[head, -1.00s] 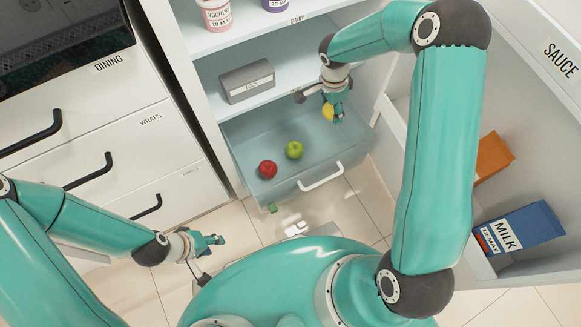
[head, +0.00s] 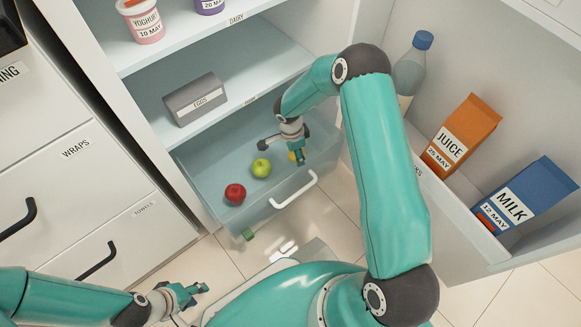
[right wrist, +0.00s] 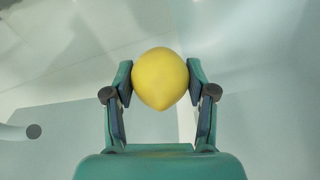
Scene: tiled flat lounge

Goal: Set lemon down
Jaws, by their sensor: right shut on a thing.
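The yellow lemon (right wrist: 160,78) sits between the two fingers of my right gripper (right wrist: 160,85) in the right wrist view, with a finger against each side. In the head view the lemon (head: 293,156) is mostly hidden behind my right gripper (head: 299,158), which is inside the open fridge drawer (head: 217,193), to the right of a green apple (head: 261,168) and a red apple (head: 235,194). I cannot tell whether the lemon touches the drawer floor. My left gripper (head: 196,292) is low at the left, outside the drawer and empty, its fingers apart.
A grey egg box (head: 196,99) stands on the shelf above the drawer. The fridge door at right holds a juice carton (head: 462,135), a milk carton (head: 527,195) and a bottle (head: 411,68). The drawer front has a white handle (head: 294,190).

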